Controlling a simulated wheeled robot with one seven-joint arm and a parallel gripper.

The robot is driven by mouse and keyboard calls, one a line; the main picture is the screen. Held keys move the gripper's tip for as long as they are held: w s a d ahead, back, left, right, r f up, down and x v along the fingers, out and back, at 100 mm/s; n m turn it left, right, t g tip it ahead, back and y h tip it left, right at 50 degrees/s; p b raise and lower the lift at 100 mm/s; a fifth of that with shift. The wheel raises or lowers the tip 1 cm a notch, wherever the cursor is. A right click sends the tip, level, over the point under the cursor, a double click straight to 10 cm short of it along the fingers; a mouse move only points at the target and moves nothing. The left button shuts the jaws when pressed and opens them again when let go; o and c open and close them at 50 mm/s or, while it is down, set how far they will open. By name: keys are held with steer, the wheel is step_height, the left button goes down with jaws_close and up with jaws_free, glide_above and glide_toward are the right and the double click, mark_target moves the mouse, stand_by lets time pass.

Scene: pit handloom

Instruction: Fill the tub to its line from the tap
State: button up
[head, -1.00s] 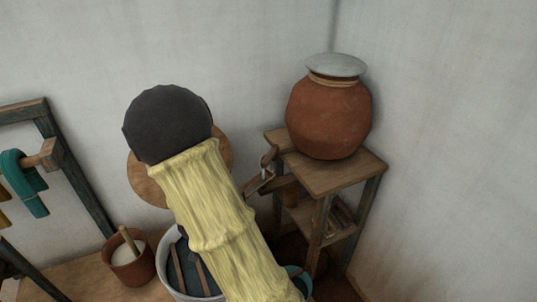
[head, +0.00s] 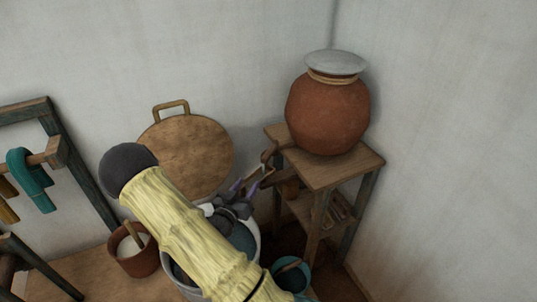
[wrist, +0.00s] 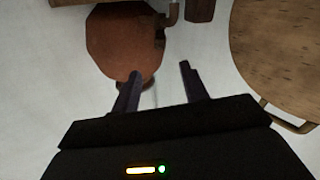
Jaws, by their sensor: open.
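A pale grey tub (head: 255,236) stands at the bottom of the head view, with dark blue inside. My arm crosses over it and hides much of it, and I cannot see its line. The brown tap (head: 267,160) juts left from the stand under a red clay jar (head: 328,112). My gripper (head: 246,182) is open, above the tub's far side and close to the tap; I cannot tell whether it touches. In the wrist view the open fingers (wrist: 160,78) point toward the jar (wrist: 122,42), with the tap (wrist: 171,14) beyond them.
A wooden stand (head: 318,172) holds the jar in the corner. A round wooden board (head: 195,150) leans on the wall. A clay pot (head: 137,262) with white contents stands left of the tub, a teal bowl (head: 291,280) right. A wooden frame (head: 75,170) is at far left.

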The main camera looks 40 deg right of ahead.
mark_target(268, 154)
steer(key=p+x, duration=0.4)
steer(key=x, duration=1.3)
steer(key=shift+d+p, duration=0.2)
steer(key=shift+p, duration=0.15)
jaws_close()
